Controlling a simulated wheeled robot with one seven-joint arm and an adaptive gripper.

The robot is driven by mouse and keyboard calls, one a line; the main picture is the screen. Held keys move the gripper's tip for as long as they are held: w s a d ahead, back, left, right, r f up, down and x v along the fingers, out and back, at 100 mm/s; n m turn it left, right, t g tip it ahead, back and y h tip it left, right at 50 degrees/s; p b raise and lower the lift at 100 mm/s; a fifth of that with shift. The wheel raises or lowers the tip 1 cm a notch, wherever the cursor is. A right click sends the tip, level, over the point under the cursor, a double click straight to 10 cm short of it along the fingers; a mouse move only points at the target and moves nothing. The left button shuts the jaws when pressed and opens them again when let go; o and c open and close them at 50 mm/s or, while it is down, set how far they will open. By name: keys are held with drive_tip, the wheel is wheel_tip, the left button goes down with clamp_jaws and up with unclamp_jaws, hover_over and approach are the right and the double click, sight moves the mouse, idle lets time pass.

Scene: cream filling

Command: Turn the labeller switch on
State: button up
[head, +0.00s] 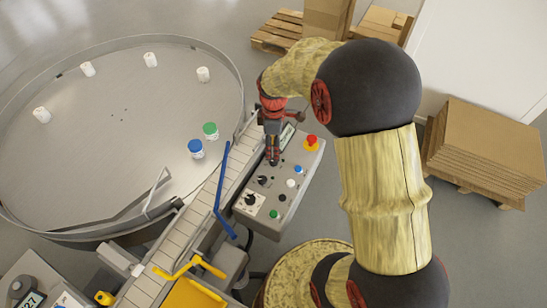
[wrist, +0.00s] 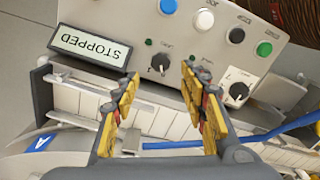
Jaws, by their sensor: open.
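My gripper (wrist: 162,78) is open and empty, pointing at the panel's display end in the head view (head: 273,160). Contact with the switch cannot be told.
The panel has a display reading STOPPED (wrist: 90,46), a red emergency button (head: 311,141), and blue (head: 298,169), white (head: 290,183), black (head: 281,198) and green (head: 273,213) buttons. A conveyor (head: 205,205) with a blue rail (head: 222,180) runs alongside. A round table (head: 100,140) holds several jars.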

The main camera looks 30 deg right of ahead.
sight(274, 162)
wheel_tip(274, 162, down, 7)
drive_tip(key=shift+b, duration=0.65)
drive_tip(key=shift+c, duration=0.6)
clamp_jaws()
